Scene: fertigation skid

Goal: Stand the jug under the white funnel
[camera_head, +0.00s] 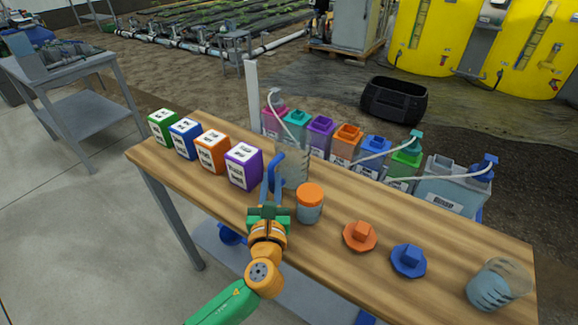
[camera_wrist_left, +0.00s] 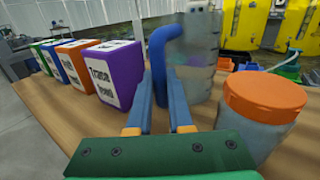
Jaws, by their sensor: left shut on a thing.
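The clear jug (camera_head: 294,168) with a blue handle is upright at the table's far edge, behind an orange-lidded jar. My left gripper (camera_head: 271,188) is shut on the jug's blue handle. In the left wrist view the handle (camera_wrist_left: 160,55) is between the two blue fingers, with the jug's clear body (camera_wrist_left: 199,60) just to the right. I cannot tell whether the jug's base touches the table. I cannot make out a white funnel in either view. My right gripper is not in view.
Several labelled boxes, the purple one (camera_head: 244,168) closest, stand left of the jug. The orange-lidded jar (camera_head: 309,205) is close on its right. Coloured tanks with white hoses stand behind the table.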

